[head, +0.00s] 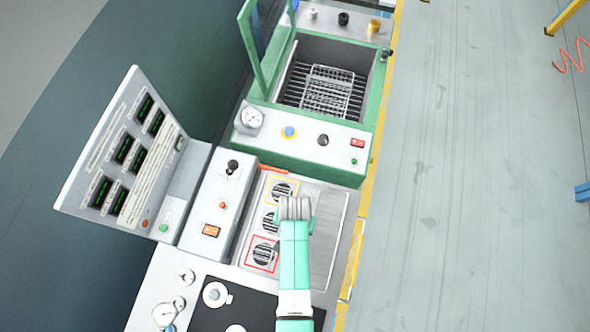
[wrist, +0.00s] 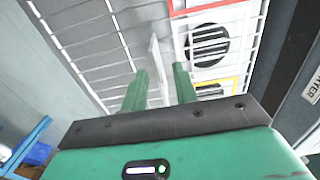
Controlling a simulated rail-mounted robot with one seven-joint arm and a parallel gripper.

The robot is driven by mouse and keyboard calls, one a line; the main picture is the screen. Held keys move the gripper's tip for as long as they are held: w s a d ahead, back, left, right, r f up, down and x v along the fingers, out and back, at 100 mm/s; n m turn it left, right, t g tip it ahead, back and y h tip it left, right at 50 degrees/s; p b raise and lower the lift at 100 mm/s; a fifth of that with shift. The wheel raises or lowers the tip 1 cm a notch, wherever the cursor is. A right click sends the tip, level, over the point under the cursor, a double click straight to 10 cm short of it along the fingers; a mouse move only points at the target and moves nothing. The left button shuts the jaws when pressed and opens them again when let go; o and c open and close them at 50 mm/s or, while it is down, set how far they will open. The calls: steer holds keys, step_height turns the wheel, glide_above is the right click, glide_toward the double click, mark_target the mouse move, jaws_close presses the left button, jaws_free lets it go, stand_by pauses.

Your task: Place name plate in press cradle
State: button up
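My gripper (head: 297,222) is over the grey panel of round dark grilles in the head view, mostly hidden by my own wrist. In the wrist view its two green fingers (wrist: 160,68) stand apart. A thin white plate (wrist: 157,52), possibly the name plate, shows nearly edge-on between and beyond the fingertips. A gap shows between it and the right finger; I cannot tell whether it touches the left one. I cannot make out the press cradle with certainty.
A grille in a red frame (head: 262,254) and one in a yellow frame (head: 283,190) are on the panel. A white grid (wrist: 85,38) lies left of the fingers. A green-framed machine with a wire basket (head: 328,90) stands behind, its lid raised.

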jaws_close()
steer(key=shift+r, duration=0.65)
step_height(320, 180, up, 2)
steer(key=shift+r, duration=0.2)
steer(key=s+r, duration=0.1)
steer(key=s, duration=1.5)
steer(key=w+r+n+p, duration=0.3)
steer(key=w+r+p, duration=0.3)
steer(key=w+r, duration=1.6)
steer(key=shift+w+r, duration=0.2)
steer(key=shift+r, duration=0.2)
